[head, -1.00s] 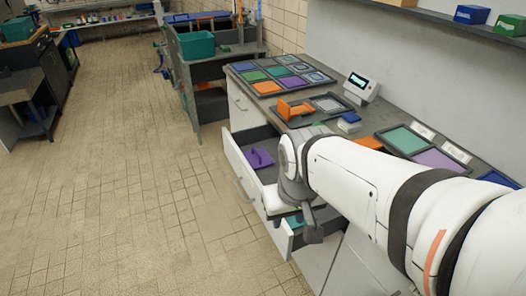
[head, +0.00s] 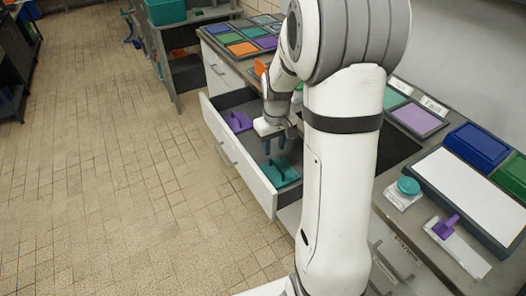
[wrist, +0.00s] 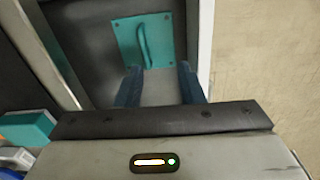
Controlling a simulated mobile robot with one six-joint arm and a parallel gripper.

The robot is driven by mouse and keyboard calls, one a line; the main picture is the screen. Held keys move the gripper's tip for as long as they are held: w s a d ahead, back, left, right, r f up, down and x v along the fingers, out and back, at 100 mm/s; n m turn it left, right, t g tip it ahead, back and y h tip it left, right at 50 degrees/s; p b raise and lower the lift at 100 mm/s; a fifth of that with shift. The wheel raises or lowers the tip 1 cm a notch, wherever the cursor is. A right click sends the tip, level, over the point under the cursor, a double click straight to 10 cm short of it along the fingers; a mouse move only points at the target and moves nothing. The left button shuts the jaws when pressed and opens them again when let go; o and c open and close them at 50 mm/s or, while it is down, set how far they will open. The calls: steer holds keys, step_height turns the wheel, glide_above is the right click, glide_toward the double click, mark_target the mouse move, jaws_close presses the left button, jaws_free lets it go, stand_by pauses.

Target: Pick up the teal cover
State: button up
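The teal cover (head: 283,171) is a flat square plate with a raised handle. It lies in the front end of the open drawer (head: 240,165). In the wrist view the teal cover (wrist: 126,43) is beyond the fingertips, with its curved handle upright in the picture. My gripper (head: 273,144) points down over the drawer, just above and behind the cover in the head view. Its two blue fingers (wrist: 160,86) are spread apart with nothing between them.
A purple cover (head: 238,121) lies at the drawer's far end. The drawer walls stand close around. On the counter are a blue bin (head: 477,146), a green bin (head: 513,178), a teal round piece (head: 408,185) and a purple handled piece (head: 446,227). The floor left is clear.

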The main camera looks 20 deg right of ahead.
glide_above(278, 166)
steer(key=shift+g, duration=0.3)
steer(key=f, duration=0.7)
steer(key=shift+w, duration=0.2)
step_height(278, 166, down, 8)
steer(key=shift+r, duration=0.1)
steer(key=shift+c, duration=0.3)
jaws_close()
